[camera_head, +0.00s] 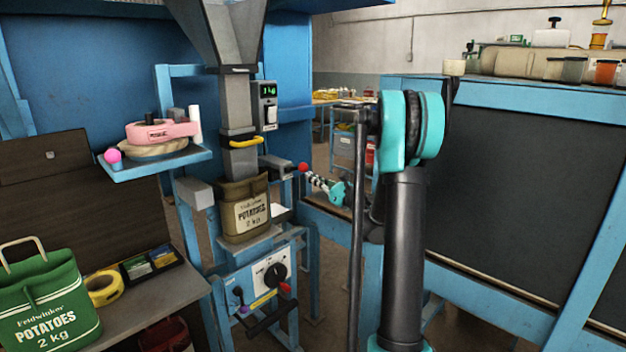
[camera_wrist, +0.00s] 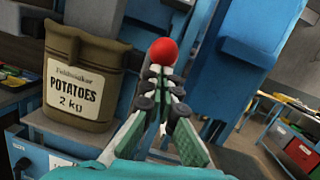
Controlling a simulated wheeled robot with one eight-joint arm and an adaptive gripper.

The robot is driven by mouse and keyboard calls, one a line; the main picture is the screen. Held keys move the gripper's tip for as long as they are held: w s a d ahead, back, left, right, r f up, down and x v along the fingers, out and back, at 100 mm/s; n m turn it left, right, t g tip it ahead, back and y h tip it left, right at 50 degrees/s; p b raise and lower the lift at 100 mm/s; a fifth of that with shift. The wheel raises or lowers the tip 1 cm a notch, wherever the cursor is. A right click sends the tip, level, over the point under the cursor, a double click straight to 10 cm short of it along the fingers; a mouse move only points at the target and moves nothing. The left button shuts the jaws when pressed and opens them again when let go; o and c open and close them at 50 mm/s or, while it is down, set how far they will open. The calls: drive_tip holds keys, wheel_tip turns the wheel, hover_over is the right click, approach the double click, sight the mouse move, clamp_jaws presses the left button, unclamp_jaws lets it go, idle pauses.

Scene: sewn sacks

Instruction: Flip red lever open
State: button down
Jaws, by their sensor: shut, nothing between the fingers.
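A red ball knob (camera_head: 303,167), which looks like the red lever's end, sits to the right of the filling spout, above the brown sack's right side. In the wrist view the red ball (camera_wrist: 163,51) is directly beyond my fingertips. My gripper (camera_head: 312,177) is shut and empty, with its tips close to the knob; I cannot tell whether they touch it. The closed fingers also show in the wrist view (camera_wrist: 160,78). The lever's shaft is mostly hidden. A brown potato sack (camera_head: 246,212) stands upright under the spout and also shows in the wrist view (camera_wrist: 88,75).
The grey spout (camera_head: 240,120) has a yellow clamp band (camera_head: 240,142). Below the sack is a control panel (camera_head: 268,275) with a black knob and a small red handle (camera_head: 286,287). A green sack (camera_head: 45,300) stands on the left bench. A blue-framed dark panel (camera_head: 500,180) is at right.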

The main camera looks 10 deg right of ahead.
sight(307, 166)
drive_tip(key=shift+r, duration=0.1)
drive_tip(key=shift+r+g+h, duration=0.25)
drive_tip(key=shift+g+h, duration=0.05)
drive_tip(key=shift+r, duration=0.4)
drive_tip(key=shift+w+a+r+g+h, duration=0.15)
drive_tip(key=shift+r+g+h, duration=0.8)
drive_tip(key=shift+r, duration=0.25)
drive_tip(key=w+a+r+g+h, duration=0.1)
drive_tip(key=r+g, duration=0.1)
drive_tip(key=w+a+r+g+h, duration=0.1)
drive_tip(key=w+r+g+h, duration=0.1)
drive_tip(key=w+a+r+m+g+h, duration=0.1)
drive_tip(key=r+g+h, duration=0.1)
drive_tip(key=g, duration=0.1)
drive_tip(key=shift+w+a+r+h, duration=0.25)
drive_tip(key=shift+w+r, duration=0.15)
drive_tip(key=shift+w+a+r+g+h, duration=0.35)
drive_tip(key=shift+w+a+g+h, duration=0.15)
drive_tip(key=shift+w+g, duration=0.2)
drive_tip(key=shift+w+a+r, duration=0.15)
drive_tip(key=shift+w+a, duration=0.15)
drive_tip(key=shift+w, duration=0.2)
